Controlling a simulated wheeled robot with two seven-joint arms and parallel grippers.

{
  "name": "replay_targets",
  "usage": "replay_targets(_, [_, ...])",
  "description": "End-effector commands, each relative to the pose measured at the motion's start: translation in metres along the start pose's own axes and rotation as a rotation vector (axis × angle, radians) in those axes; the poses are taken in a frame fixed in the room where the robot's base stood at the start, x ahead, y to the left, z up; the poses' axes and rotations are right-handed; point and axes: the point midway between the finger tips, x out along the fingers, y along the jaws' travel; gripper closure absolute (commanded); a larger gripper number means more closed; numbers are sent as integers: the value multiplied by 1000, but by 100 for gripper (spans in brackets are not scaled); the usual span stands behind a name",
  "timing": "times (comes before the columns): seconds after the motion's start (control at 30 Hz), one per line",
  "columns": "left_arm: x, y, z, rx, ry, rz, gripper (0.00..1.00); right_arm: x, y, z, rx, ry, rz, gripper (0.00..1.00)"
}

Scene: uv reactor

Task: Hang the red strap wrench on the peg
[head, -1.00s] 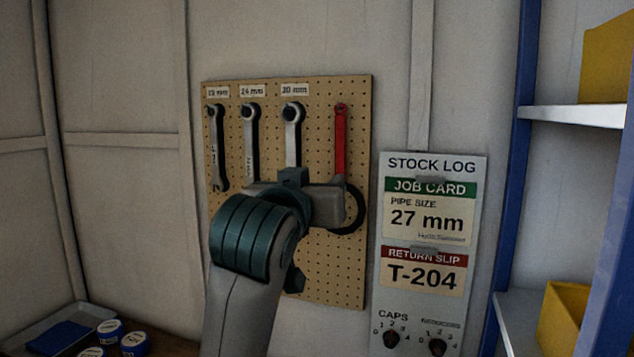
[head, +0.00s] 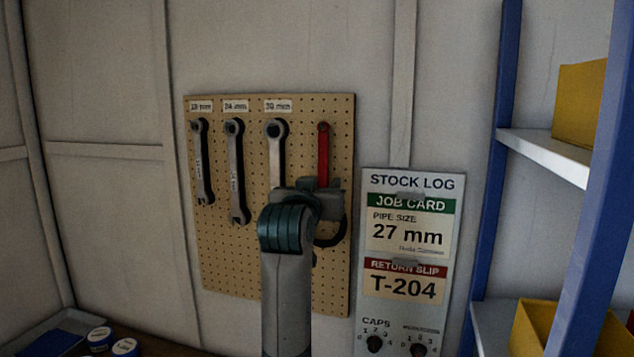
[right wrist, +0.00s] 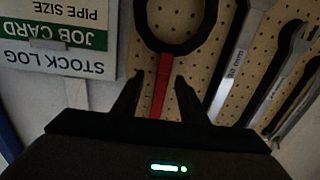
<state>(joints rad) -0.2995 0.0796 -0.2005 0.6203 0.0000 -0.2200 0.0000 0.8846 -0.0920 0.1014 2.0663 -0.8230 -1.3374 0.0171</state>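The red strap wrench (head: 323,152) is upright against the pegboard (head: 225,265), right of the other wrenches, handle end up and black strap loop (head: 343,234) down. The peg at its top end is too small to make out clearly. My right gripper (right wrist: 160,76) is open in the right wrist view, with one finger on each side of the red handle (right wrist: 160,90) and a gap on both sides. In the head view my right arm and gripper hide the wrench's middle. My left gripper is not in view.
Several grey wrenches (head: 236,170) hang on the board under size labels. A stock log panel (head: 408,180) stands right of the board. A blue-framed shelf (head: 545,155) with yellow bins (head: 578,95) is at far right. Round blue-sided items (head: 125,347) lie at lower left.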

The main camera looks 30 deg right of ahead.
Motion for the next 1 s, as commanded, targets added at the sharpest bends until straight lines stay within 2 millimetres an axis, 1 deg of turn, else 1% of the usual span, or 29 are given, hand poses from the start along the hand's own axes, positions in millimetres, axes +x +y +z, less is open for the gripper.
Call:
replay_targets(0.03, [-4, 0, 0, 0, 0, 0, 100, 4, 0, -2, -2, -1, 1, 61])
replay_targets(0.2, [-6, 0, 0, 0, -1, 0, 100, 12, 0, 0, 0, -2, 0, 61])
replay_targets(0.5, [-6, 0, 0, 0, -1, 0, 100, 13, 0, 1, 1, -1, 0, 61])
replay_targets(0.67, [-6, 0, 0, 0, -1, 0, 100, 13, 0, 1, 1, -1, 0, 99])
replay_targets(1.0, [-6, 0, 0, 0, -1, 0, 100, 12, 0, 1, 1, -1, 0, 100])
